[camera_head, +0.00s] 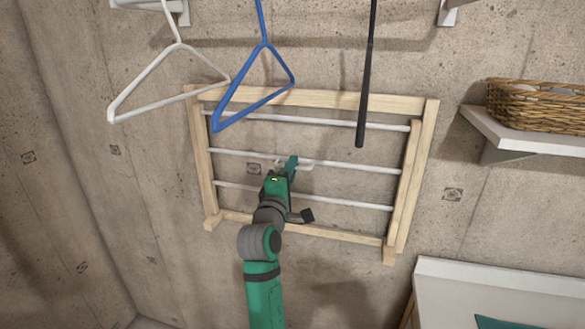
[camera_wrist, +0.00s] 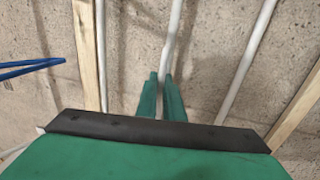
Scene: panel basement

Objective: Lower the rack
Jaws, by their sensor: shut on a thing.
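The rack (camera_head: 390,102) is a pale wooden frame with several white rods, mounted on the concrete wall in the head view. Its inner frame lies close to the outer frame, nearly upright. My gripper (camera_head: 291,163) reaches up from below and is shut on the middle white rod (camera_head: 355,167), near the rod's centre. In the wrist view, my gripper's green fingers (camera_wrist: 161,82) close around the rod (camera_wrist: 175,28), which runs up between them. Two other rods and wooden rails also show there. The exact contact is partly hidden by the fingers.
A white hanger (camera_head: 150,85), a blue hanger (camera_head: 255,100) and a black rod (camera_head: 366,75) hang in front of the rack's top. A white shelf (camera_head: 535,143) with a wicker basket (camera_head: 535,105) is at right. A white-topped unit (camera_head: 450,285) stands below right.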

